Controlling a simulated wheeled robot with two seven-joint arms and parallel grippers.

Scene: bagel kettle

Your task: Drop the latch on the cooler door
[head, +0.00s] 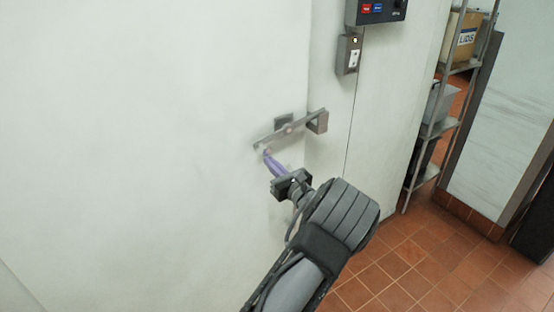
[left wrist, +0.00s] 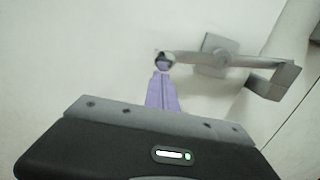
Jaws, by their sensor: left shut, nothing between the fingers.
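The cooler door (head: 150,120) is a large pale panel and looks closed against the frame on its right. Its latch is a grey metal bar (head: 291,129), pivoted on a small dark plate (head: 283,120). The bar's right end meets a block-like catch (head: 318,123) on the frame; I cannot tell whether it is seated in it. In the left wrist view the bar (left wrist: 190,57) ends at the left in a round knob (left wrist: 163,61). My left gripper (head: 266,155) has its purple fingers (left wrist: 162,78) shut and empty, tips at or just below that knob. My right gripper is out of view.
A control box (head: 376,10) and a small switch (head: 348,54) are on the wall above right of the latch. A metal shelf rack (head: 440,120) with boxes stands farther right. The tiled floor (head: 420,265) at lower right is clear.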

